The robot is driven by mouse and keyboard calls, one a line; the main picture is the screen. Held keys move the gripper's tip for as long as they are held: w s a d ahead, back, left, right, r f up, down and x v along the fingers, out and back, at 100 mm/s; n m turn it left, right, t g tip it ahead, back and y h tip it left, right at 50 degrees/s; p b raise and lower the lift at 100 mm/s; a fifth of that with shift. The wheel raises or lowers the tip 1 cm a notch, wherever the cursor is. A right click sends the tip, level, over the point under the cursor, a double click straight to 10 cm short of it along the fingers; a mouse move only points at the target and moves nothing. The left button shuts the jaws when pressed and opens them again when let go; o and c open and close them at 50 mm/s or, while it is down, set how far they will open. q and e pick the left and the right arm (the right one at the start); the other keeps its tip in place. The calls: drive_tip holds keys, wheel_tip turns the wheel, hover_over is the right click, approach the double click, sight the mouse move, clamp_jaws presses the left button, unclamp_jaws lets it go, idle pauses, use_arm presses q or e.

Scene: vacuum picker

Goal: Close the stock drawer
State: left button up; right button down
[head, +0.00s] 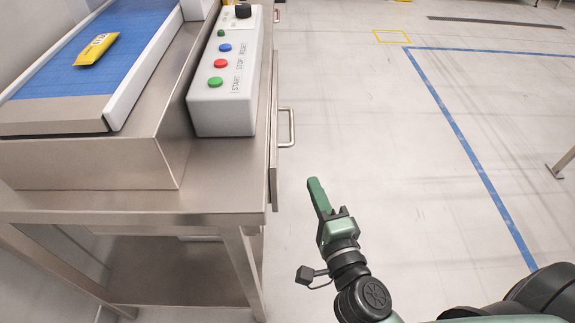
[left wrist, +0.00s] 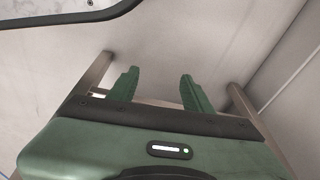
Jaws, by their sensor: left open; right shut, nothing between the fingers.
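The stock drawer shows as a thin steel front (head: 274,150) along the right side of the steel table, with a bar handle (head: 288,127) sticking out to the right. The front lies close to the table's edge; from this steep angle I cannot tell whether a small gap is left. My right gripper (head: 315,186) is shut and empty, over the floor to the right of and nearer than the handle, apart from it. My left gripper (left wrist: 158,82) is open and empty in the left wrist view; it does not show in the head view.
The steel table (head: 110,203) carries a blue conveyor (head: 60,62) with a yellow packet (head: 96,49) and a grey control box (head: 225,110) with coloured buttons. A second handle (head: 277,15) shows farther back. The floor (head: 380,130) to the right is clear.

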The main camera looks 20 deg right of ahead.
use_arm(q)
drive_tip(key=shift+f, duration=0.1)
use_arm(e)
drive_tip(key=w+a, duration=0.3)
drive_tip(key=w, duration=0.4)
drive_tip(key=shift+w+a, duration=0.2)
drive_tip(key=shift+a, duration=0.1)
drive_tip(key=shift+a, duration=0.1)
drive_tip(key=a, duration=0.2)
drive_tip(key=w+a, duration=0.1)
drive_tip(key=a, duration=0.1)
use_arm(q)
drive_tip(key=shift+s+f, duration=0.4)
drive_tip(key=shift+f, duration=0.35)
use_arm(e)
drive_tip(key=shift+a, duration=0.1)
